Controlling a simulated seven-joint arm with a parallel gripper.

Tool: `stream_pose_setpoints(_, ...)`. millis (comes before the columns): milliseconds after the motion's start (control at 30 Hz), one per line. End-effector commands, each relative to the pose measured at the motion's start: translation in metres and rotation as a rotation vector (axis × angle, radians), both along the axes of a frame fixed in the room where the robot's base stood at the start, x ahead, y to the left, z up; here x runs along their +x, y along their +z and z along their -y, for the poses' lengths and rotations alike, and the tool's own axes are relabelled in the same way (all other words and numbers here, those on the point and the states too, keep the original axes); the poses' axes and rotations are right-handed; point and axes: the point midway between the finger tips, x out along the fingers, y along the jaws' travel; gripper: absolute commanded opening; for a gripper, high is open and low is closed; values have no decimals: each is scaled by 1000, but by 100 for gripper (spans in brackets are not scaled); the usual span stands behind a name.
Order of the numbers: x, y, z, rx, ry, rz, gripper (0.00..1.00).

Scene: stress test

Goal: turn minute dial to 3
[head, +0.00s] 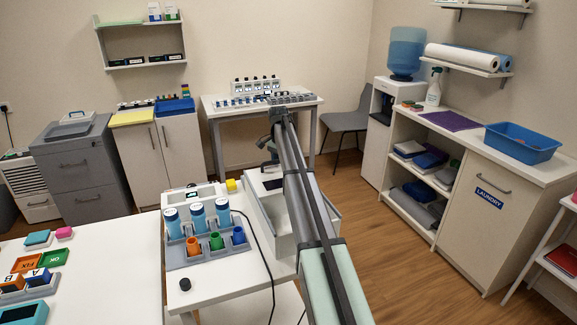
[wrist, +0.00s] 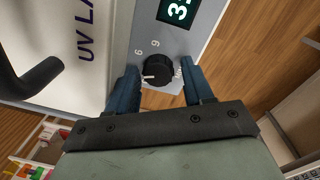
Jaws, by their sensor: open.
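The minute dial (wrist: 158,70) is a black ridged knob on the grey panel of a box with "UV LA..." lettering (wrist: 86,35), in the wrist view. A white pointer mark shows on its left part. A dark display (wrist: 178,10) with light digits starting with 3 is cut off above. My gripper (wrist: 158,68) is open, one blue finger on each side of the dial. I cannot tell whether either finger touches it.
A dark curved handle (wrist: 35,80) stands out from the box at the left. In the head view, a white table (head: 215,292) holds a grey rack with blue-capped bottles (head: 198,215) and coloured cups beside my arm. Open wooden floor (head: 400,260) lies at right.

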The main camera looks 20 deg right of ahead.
Motion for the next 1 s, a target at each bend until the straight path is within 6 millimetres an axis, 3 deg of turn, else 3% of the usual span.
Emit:
stream_pose_setpoints(367,-4,-1,2,-2,86,-7,59)
stream_pose_setpoints(1000,-4,0,1,-2,633,-4,59)
